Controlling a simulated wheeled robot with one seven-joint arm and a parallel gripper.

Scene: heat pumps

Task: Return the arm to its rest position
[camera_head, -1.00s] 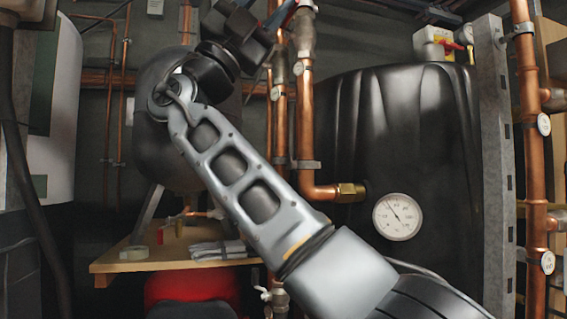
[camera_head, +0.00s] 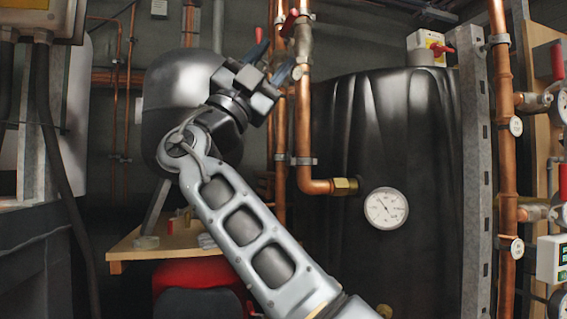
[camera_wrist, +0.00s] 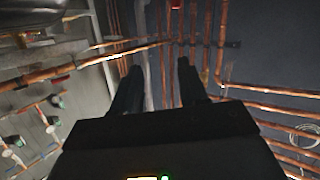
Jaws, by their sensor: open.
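My gripper (camera_head: 272,62) is at the end of my raised, bent arm, at the upper middle of the head view. It is beside the vertical copper pipes, in front of them in the picture; I cannot tell how close it is. In the wrist view my gripper (camera_wrist: 158,72) shows two dark fingers held apart. Nothing is between them but distant pipes and wall.
A copper pipe (camera_head: 305,130) with valves runs down beside my arm. A black tank (camera_head: 400,130) with a round gauge (camera_head: 386,208) stands at right. A grey vessel (camera_head: 165,100) and a wooden bench (camera_head: 125,250) are behind my arm. More pipes (camera_head: 507,180) stand far right.

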